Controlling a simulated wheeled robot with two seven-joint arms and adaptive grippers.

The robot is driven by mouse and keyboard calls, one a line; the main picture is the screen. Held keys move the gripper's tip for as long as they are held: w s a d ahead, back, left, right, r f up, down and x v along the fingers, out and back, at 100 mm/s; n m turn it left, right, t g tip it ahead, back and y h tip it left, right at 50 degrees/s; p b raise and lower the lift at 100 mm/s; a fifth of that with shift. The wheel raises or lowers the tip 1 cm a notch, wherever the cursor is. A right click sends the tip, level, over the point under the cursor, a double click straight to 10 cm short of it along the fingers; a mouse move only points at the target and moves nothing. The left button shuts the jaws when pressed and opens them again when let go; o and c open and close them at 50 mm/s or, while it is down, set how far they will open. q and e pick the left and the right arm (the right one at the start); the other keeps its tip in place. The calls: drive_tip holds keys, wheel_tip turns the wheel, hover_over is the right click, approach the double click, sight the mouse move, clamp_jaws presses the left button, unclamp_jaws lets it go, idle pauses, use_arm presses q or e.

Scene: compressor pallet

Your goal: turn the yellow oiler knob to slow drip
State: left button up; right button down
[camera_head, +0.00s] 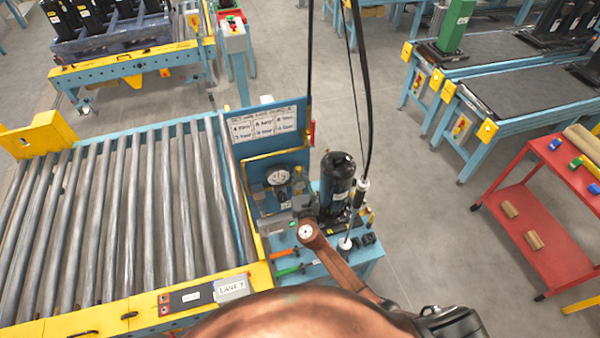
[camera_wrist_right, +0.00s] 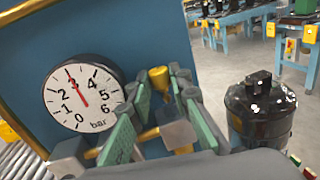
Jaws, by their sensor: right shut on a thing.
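The yellow oiler knob (camera_wrist_right: 159,79) shows in the right wrist view, beside the round pressure gauge (camera_wrist_right: 82,92) on the blue panel. My right gripper (camera_wrist_right: 160,92) has its green-padded fingers on either side of the knob and is shut on it. The fingers hide part of the knob and the fittings below. The gauge needle points near 3 bar. In the head view, my right gripper (camera_head: 302,204) reaches to the blue stand in front of the gauge (camera_head: 277,176); the knob is too small to make out surely there. My left gripper is not in view.
A black compressor (camera_head: 337,184) stands just right of my right gripper; it also shows in the wrist view (camera_wrist_right: 260,112). Black cables hang above it. A roller conveyor (camera_head: 120,210) lies to the left. A red cart (camera_head: 535,225) stands at the right, with clear floor before it.

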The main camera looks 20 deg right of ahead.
drive_tip(key=c, duration=2)
unclamp_jaws()
drive_tip(key=shift+c, duration=0.2)
